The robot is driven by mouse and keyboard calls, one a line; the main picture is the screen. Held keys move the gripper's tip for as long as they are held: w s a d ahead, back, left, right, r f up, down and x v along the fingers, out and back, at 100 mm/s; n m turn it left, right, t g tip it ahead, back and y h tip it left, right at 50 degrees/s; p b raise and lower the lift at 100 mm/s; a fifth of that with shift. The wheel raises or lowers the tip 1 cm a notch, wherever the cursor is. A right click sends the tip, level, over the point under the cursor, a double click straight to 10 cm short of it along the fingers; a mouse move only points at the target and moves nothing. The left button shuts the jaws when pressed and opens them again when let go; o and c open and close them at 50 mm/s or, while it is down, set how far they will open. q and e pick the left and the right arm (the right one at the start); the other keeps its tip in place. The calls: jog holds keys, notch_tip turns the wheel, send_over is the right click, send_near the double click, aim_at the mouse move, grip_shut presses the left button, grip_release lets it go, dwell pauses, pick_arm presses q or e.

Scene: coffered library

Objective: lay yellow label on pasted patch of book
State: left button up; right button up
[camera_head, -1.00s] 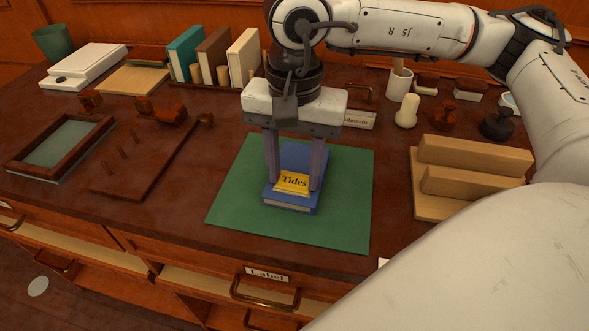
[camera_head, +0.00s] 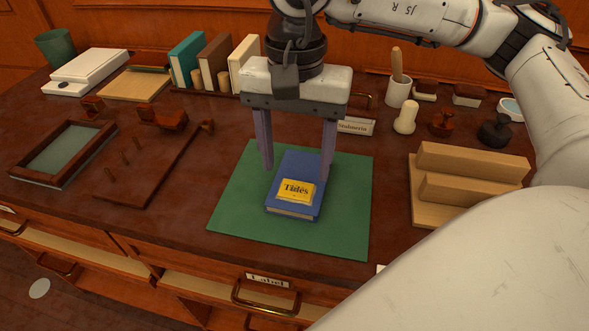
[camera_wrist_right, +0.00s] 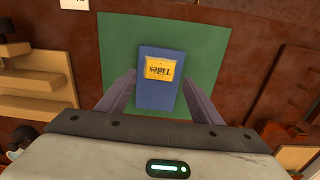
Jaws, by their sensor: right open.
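The yellow label (camera_head: 296,191), printed "Tides", lies on the cover of the blue book (camera_head: 298,166), near the end closest to me. The book lies flat on a green mat (camera_head: 235,213). In the right wrist view the label (camera_wrist_right: 160,69) shows upside down on the book (camera_wrist_right: 155,97). No pasted patch shows; the label may cover it. My right gripper (camera_head: 296,172) is open and empty above the book, its fingers wide apart and clear of the label. The fingers also show in the right wrist view (camera_wrist_right: 160,85). My left gripper is out of view.
A wooden stepped stand (camera_head: 470,172) is right of the mat. A dark wooden rack (camera_head: 150,170) and a framed tray (camera_head: 62,153) are at left. Upright books (camera_head: 213,62) stand at the back. A white cup (camera_head: 398,91) and stamps are at back right. The mat around the book is clear.

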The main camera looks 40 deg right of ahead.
aim_at(294, 190)
notch_tip(294, 190, up, 8)
jog(key=shift+w, duration=0.15)
jog(key=shift+a, duration=0.1)
dwell(0.5)
